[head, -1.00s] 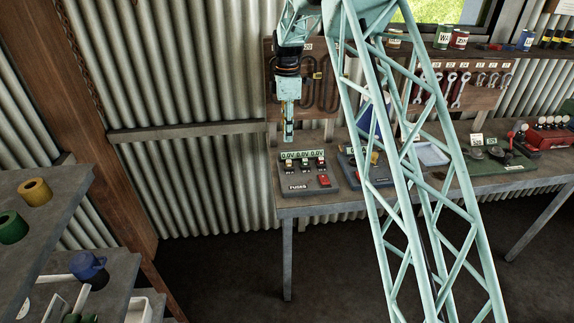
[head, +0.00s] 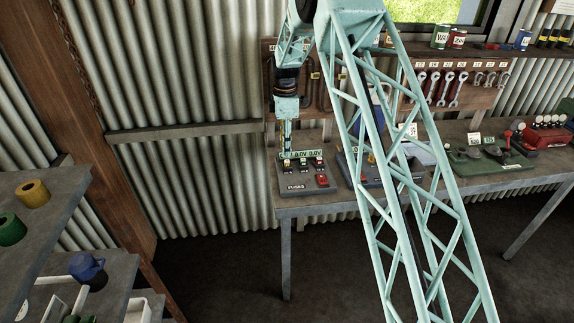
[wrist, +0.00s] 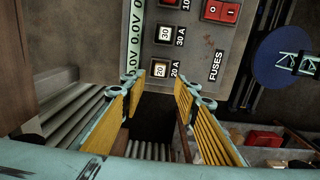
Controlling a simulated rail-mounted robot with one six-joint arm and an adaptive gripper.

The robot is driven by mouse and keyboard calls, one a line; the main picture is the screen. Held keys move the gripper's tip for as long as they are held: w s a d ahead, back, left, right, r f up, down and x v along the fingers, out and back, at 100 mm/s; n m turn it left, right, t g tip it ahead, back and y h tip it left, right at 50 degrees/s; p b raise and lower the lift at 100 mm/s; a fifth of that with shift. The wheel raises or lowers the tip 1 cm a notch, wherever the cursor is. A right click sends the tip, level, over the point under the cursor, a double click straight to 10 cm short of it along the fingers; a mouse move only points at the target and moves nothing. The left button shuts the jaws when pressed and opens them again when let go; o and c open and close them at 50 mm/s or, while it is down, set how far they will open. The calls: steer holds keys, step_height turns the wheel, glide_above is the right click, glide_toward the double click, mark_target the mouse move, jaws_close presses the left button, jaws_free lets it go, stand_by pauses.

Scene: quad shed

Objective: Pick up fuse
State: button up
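The fuse panel (head: 308,187), a grey box marked FUSES, stands on the left end of the bench. It also shows in the wrist view (wrist: 190,58), with white-topped fuses marked 20 (wrist: 158,69) and 30 (wrist: 165,35) beside labels 20 A and 30 A. A third, by a 10 label, is cut off at the top edge. My gripper (head: 285,153) points down at the panel's left end and hides part of it. In the wrist view my gripper (wrist: 162,86) is open and empty, its yellow-padded fingers apart below the 20 fuse. I cannot tell whether they touch the panel.
The panel has 0.0V displays (wrist: 134,35) along one side and a red switch (wrist: 221,11). Another device (head: 350,168) stands to its right, partly behind my arm. Spanners hang on a board (head: 450,85) behind the bench. The floor in front is clear.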

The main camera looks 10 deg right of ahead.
mark_target(286, 161)
steer(key=shift+f, duration=0.65)
steer(key=shift+f, duration=0.1)
steer(key=shift+d+f+p, duration=0.1)
steer(key=shift+f+p, duration=0.25)
steer(key=shift+f, duration=2.15)
steer(key=shift+c, duration=0.7)
steer(key=c, duration=0.6)
